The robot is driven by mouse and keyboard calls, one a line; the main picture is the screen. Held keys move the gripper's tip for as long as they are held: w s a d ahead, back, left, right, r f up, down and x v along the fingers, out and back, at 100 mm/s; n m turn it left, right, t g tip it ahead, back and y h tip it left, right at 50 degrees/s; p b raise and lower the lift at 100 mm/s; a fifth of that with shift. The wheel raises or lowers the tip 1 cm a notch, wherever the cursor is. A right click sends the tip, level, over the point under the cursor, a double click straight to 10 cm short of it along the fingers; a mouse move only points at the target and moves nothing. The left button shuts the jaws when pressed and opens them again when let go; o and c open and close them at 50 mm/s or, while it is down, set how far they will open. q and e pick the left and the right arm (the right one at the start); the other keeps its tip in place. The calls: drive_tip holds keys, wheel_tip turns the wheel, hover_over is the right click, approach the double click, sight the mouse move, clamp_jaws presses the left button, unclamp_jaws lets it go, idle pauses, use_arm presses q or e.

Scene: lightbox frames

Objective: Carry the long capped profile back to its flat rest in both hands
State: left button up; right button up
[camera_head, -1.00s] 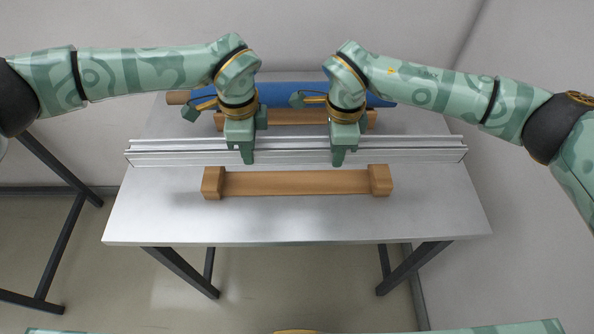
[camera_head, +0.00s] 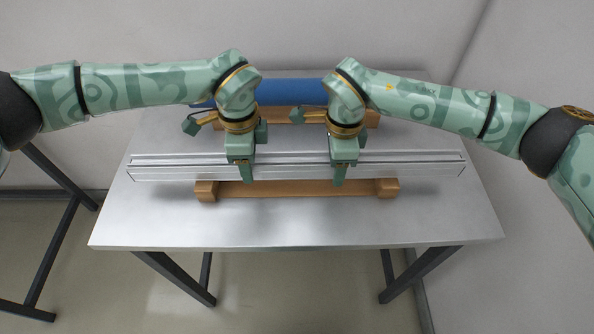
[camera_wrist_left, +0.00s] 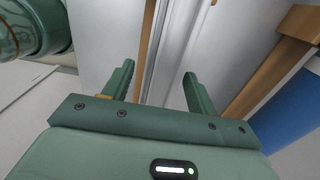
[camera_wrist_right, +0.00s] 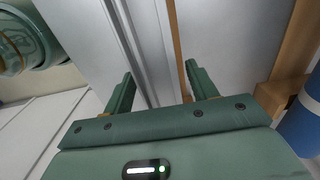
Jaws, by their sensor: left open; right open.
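The long profile (camera_head: 290,170) is a silvery, grooved metal bar lying left to right across the table. It overlaps the rear part of the front wooden rest (camera_head: 290,189), whose end blocks show in front of it; whether its weight is on the rest I cannot tell. My left gripper (camera_head: 246,172) is at the profile left of its middle, jaws open, fingers apart around it. My right gripper (camera_head: 339,174) is likewise open at the profile right of its middle. The left wrist view shows the profile (camera_wrist_left: 178,45) between the spread fingers; the right wrist view shows it too (camera_wrist_right: 135,45).
Behind, a blue roll (camera_head: 292,92) lies on a second wooden rest (camera_head: 293,115), partly hidden by my wrists. The metal table (camera_head: 290,228) is clear in front and at both sides. Walls stand behind and to the right.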

drive_tip(key=shift+r, duration=0.1)
use_arm(q)
wheel_tip(320, 180, up, 12)
drive_tip(key=shift+f, duration=0.15)
use_arm(e)
wheel_tip(320, 180, up, 12)
idle(0.6)
